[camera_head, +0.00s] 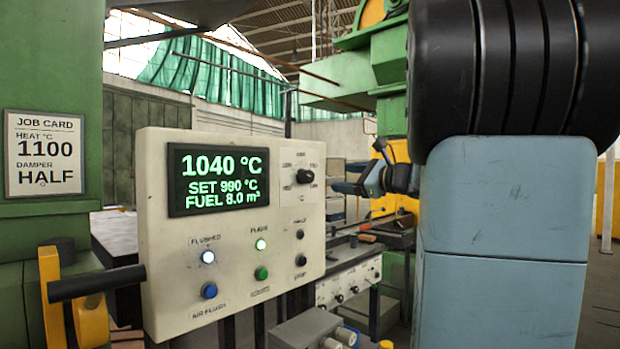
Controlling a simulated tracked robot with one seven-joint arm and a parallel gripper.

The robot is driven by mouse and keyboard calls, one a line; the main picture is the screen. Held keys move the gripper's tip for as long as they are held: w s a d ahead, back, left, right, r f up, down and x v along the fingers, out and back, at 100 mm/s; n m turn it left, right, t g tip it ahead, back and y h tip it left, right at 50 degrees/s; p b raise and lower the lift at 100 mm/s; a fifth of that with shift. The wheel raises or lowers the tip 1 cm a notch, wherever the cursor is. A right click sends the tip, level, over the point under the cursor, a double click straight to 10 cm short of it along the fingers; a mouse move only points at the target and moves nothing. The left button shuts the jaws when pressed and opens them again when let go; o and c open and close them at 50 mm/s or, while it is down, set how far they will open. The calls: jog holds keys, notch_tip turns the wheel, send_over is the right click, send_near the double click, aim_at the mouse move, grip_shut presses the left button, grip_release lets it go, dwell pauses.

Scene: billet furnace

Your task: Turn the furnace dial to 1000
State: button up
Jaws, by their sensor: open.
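The furnace dial (304,176) is a small black knob at the upper right of the cream control panel (165,290). Small labels ring it, too small to read, and I cannot tell where its pointer stands. The panel's display (219,180) reads 1040 °C, SET 990 °C and FUEL 8.0 m³ in green. My gripper (342,177) is to the right of the dial, with its dark fingers pointing left toward it. The fingers are open and empty, apart from the dial in the picture. My large blue-grey arm fills the right side.
A job card (45,153) at left reads heat 1100, damper half. Below the dial are smaller black knobs (301,260), a green button (261,273) and a blue button (209,291). A black-handled lever (97,283) juts out at left. A lower panel (349,287) stands behind.

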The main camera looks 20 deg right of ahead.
aim_at(310, 176)
jog(key=x, duration=1.3)
jog(key=shift+w+a, duration=0.15)
jog(key=shift+w, duration=0.25)
jog(key=shift+c, duration=0.2)
jog(key=c, duration=1)
jog(key=shift+m, duration=0.7)
jog(key=o, duration=1)
jog(key=shift+o, duration=0.2)
